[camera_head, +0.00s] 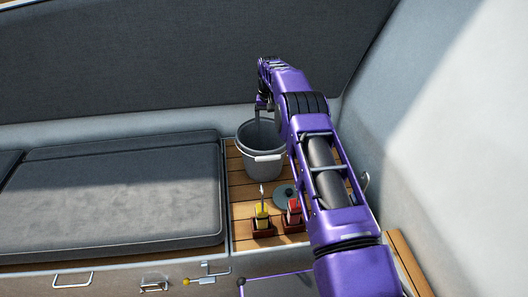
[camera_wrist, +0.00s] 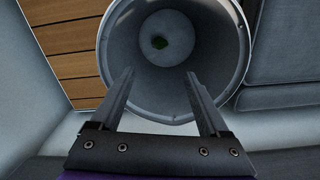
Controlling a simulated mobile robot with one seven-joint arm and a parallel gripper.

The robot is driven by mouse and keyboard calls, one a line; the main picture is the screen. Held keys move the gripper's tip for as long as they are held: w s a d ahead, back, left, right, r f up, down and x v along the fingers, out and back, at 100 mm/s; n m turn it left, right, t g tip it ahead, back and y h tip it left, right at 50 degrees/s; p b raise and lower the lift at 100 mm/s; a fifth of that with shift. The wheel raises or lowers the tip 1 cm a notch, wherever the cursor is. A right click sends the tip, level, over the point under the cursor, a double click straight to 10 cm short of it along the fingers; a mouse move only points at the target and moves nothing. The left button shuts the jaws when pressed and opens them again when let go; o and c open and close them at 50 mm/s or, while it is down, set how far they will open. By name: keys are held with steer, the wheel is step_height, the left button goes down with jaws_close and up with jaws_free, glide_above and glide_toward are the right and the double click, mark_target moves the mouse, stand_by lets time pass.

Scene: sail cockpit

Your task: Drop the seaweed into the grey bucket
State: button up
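The grey bucket (camera_head: 262,161) stands upright on the wooden slatted surface in the head view, with its handle against its front side. In the wrist view I look down into the bucket (camera_wrist: 203,96). In the head view my gripper (camera_head: 264,106) shows at the bucket's rim, partly hidden by my arm.
A yellow item (camera_head: 262,214) and a red item (camera_head: 294,211) stand in front of the bucket, near a grey round lid (camera_head: 284,193). A dark cushioned bench (camera_head: 120,195) is on the left. A pale wall (camera_head: 455,140) rises on the right.

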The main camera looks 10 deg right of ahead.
step_height(320, 180, up, 17)
steer(key=p, duration=0.5)
steer(key=shift+r, duration=0.2)
steer(key=shift+s, duration=0.1)
stand_by(0.3)
